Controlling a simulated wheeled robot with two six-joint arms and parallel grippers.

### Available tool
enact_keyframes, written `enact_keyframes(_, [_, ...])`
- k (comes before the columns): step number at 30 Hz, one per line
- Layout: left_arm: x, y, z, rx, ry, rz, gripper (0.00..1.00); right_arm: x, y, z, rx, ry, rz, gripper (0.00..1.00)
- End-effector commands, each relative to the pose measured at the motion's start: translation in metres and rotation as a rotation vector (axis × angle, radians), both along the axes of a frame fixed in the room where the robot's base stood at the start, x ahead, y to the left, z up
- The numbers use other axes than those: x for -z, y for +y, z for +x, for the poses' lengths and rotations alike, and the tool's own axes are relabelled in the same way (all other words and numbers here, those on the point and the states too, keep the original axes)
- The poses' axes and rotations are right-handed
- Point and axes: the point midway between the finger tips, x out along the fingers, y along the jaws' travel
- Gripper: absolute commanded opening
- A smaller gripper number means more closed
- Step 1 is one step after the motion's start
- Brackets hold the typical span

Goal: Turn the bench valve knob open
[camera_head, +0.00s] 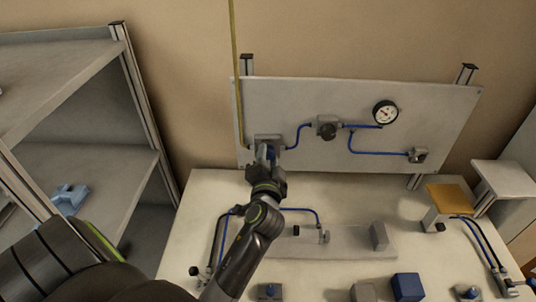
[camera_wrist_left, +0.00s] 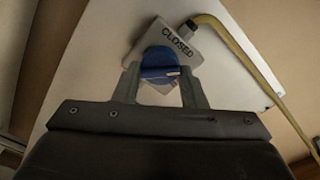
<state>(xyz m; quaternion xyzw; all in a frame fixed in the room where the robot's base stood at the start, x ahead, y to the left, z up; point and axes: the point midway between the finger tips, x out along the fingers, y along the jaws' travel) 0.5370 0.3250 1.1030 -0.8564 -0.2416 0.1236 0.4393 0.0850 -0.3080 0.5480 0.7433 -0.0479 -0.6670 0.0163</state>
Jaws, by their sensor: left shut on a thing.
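The bench valve knob (camera_wrist_left: 158,62) is blue and sits on a grey plate (camera_wrist_left: 185,42) marked "CLOSED" in the left wrist view. The plate looks tilted in that view. My left gripper (camera_wrist_left: 160,80) has a finger on either side of the knob and is shut on it. In the head view my left gripper (camera_head: 266,160) reaches up to the valve block (camera_head: 268,139) at the left of the upright panel (camera_head: 350,95) and hides most of the knob. My right gripper is not in view.
The panel carries a gauge (camera_head: 385,113), blue tubing (camera_head: 300,133) and a dark regulator (camera_head: 327,128). A yellow pipe (camera_head: 236,60) runs down to the valve. The bench (camera_head: 205,190) holds several small fixtures and a blue cube (camera_head: 407,287). Shelves (camera_head: 100,170) stand at left.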

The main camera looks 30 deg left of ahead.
Motion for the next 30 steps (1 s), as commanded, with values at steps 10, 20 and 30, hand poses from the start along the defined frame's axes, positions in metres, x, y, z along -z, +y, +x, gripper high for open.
enact_keyframes(10, [-0.001, 0.0, 0.0, -0.001, 0.174, 0.28, 0.15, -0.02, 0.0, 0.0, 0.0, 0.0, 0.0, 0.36])
enact_keyframes(20, [0.0, 0.0, 0.0, -0.002, 0.32, 0.522, 0.15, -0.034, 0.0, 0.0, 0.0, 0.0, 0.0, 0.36])
enact_keyframes(30, [0.001, 0.0, 0.001, -0.001, 0.409, 0.673, 0.15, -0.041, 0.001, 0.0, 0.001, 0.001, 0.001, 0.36])
